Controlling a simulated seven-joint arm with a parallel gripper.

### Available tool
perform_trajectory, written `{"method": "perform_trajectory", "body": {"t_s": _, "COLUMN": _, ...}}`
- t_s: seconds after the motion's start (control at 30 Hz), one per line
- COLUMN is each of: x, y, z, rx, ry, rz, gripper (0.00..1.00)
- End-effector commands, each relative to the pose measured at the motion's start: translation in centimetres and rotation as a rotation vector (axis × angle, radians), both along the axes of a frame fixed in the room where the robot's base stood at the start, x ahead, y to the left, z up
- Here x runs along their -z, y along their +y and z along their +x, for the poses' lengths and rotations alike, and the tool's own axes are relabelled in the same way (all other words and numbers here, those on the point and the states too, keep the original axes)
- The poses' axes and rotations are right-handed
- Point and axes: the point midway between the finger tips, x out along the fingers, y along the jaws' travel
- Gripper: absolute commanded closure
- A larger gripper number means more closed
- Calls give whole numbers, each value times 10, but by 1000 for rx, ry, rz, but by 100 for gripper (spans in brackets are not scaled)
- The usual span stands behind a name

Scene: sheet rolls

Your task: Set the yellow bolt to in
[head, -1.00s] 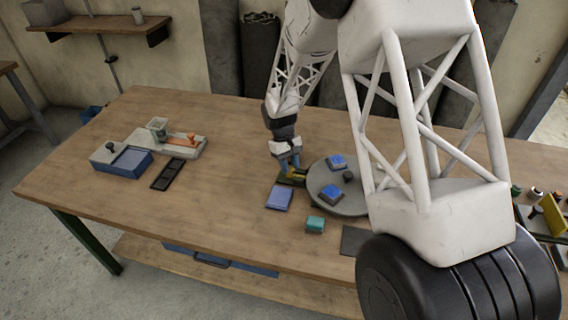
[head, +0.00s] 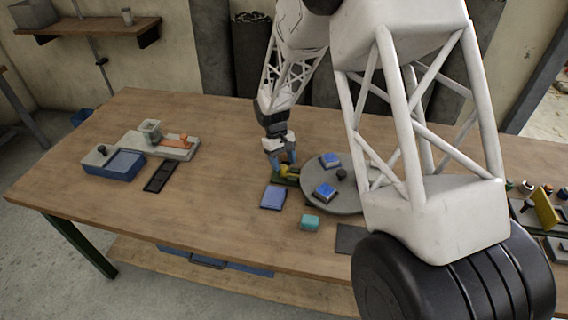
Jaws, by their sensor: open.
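The yellow bolt (head: 290,171) sits on a small dark green base (head: 279,181) at the left edge of the round grey turntable. My gripper (head: 282,166) points down right at the bolt, its blue-grey fingers apart. The fingers hide part of the bolt and base. I cannot tell whether the fingers touch the bolt, or which position the bolt is in.
The grey turntable (head: 347,200) carries blue blocks (head: 325,193) and a dark knob (head: 341,174). A blue-violet square (head: 273,197) and a teal block (head: 310,223) lie in front. A blue-grey box (head: 114,163) and a black tray (head: 160,177) stand left. The table between is clear.

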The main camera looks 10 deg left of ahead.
Motion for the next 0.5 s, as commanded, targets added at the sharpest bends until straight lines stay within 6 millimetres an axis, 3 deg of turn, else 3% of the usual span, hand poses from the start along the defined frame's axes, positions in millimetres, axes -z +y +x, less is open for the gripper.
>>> {"method": "perform_trajectory", "body": {"t_s": 0.5, "x": -55, "y": 16, "z": 17, "rx": 1, "ry": -1, "rz": 0, "gripper": 44}}
